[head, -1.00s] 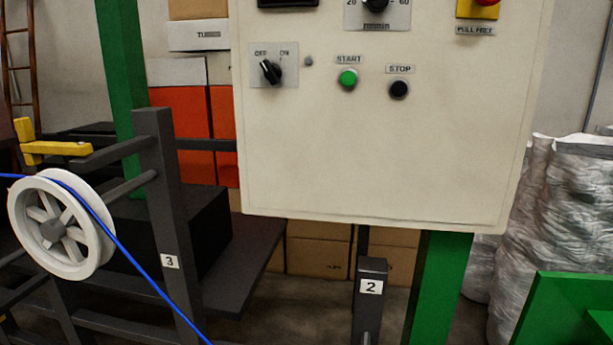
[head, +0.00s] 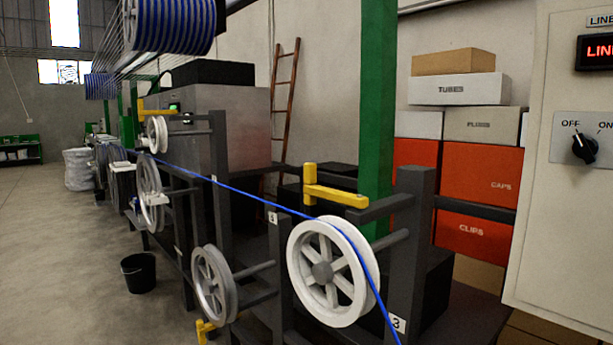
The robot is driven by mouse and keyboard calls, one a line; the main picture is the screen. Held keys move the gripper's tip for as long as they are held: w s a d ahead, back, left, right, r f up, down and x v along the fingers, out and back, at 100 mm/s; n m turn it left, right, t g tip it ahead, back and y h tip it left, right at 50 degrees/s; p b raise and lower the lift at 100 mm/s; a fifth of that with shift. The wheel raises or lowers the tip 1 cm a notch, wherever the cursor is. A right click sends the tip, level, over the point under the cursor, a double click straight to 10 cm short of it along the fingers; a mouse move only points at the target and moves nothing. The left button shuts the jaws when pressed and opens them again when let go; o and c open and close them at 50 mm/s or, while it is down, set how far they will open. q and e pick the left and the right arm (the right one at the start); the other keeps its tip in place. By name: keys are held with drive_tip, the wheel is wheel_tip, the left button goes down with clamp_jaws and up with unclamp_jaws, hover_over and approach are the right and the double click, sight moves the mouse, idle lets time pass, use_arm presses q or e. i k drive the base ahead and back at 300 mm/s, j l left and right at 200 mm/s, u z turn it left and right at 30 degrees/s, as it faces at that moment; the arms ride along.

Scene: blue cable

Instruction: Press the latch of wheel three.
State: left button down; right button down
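Wheel three is the white spoked wheel (head: 301,262) in the right half of the head view, on a dark post (head: 411,230) with a label "3" (head: 397,324) near its foot. A yellow latch (head: 335,195) sits above the wheel, with a short upright end at its left and a bar reaching right to a dark arm. The blue cable (head: 262,202) runs from the far wheels over the top of wheel three and down its right side. Neither of my grippers is in view.
A grey wheel (head: 212,284) with a yellow piece below it stands left of wheel three. A black bucket (head: 139,272) is on the floor. A green post (head: 378,110) and boxes stand behind. The control panel (head: 570,200) is at the right edge.

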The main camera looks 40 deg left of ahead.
sight(312, 190)
drive_tip(key=j+z, duration=0.2)
drive_tip(key=j, duration=0.75)
drive_tip(key=j+z, duration=0.25)
drive_tip(key=j, duration=0.75)
drive_tip(key=j+z, duration=0.2)
drive_tip(key=j, duration=0.8)
drive_tip(key=k+j, duration=0.1)
drive_tip(key=j, duration=0.15)
drive_tip(key=j+z, duration=0.1)
drive_tip(key=j, duration=0.2)
drive_tip(key=k+j+z, duration=0.1)
drive_tip(key=k, duration=0.35)
